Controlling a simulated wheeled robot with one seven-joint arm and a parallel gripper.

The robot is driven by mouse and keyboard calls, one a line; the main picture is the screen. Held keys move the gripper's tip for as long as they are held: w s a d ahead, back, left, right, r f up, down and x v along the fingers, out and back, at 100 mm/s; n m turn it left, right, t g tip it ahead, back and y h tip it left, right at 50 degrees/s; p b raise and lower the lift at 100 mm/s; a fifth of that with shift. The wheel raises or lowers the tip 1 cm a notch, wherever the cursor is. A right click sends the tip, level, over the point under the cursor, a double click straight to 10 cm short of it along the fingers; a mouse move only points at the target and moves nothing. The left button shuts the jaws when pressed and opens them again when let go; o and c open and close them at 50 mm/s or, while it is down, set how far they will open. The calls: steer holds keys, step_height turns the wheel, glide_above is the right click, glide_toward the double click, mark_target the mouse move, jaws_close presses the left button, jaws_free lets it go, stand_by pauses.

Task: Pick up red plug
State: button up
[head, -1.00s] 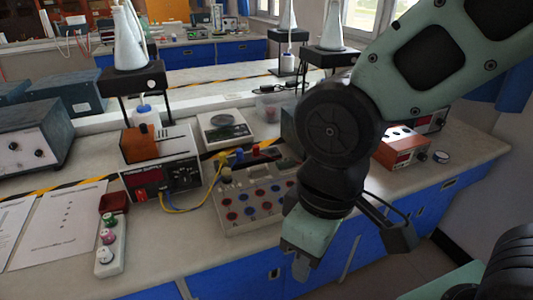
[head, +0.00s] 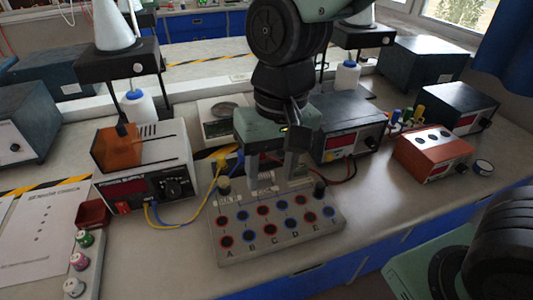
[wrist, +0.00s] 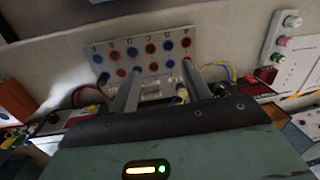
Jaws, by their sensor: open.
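I cannot clearly make out the red plug now; the place at the back of the socket board where it stood earlier is behind my gripper. The socket board (head: 277,246) has rows of red and blue sockets and also shows in the wrist view (wrist: 140,45). My gripper (head: 275,182) points down over the board's back part, its two grey fingers apart with nothing seen held between them. In the wrist view my gripper (wrist: 160,68) is also open, its fingers reaching over the board's near edge.
A power supply (head: 150,180) with yellow and blue cables stands left of the board. A dark instrument box (head: 350,130) with red and black leads is close behind on the right. An orange-topped box (head: 433,150) stands further right. Bench is clear right of the board.

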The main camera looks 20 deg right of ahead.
steer(key=w+d+f+m+h, duration=0.1)
steer(key=w+d+m, duration=0.2)
steer(key=w+m, duration=0.85)
steer(key=w+d+f+m, duration=0.1)
steer(key=w+d+m, duration=0.3)
steer(key=w+m, duration=0.7)
steer(key=w+f+n, duration=0.1)
steer(key=f, duration=0.2)
steer(key=w+f+n, duration=0.1)
steer(key=f, duration=0.3)
steer(key=w+f+n+p, duration=0.1)
steer(key=f, duration=0.3)
steer(key=shift+w+a+f+n, duration=0.1)
steer(key=shift+a+f+n, duration=0.05)
steer(key=shift+a+n, duration=0.1)
steer(key=shift+w+f+p, duration=0.15)
steer(key=shift+f+p, duration=0.2)
steer(key=shift+f, duration=1)
steer(key=shift+w+f+p, duration=0.15)
steer(key=shift+f+p, duration=0.15)
steer(key=shift+f, duration=1)
jaws_close()
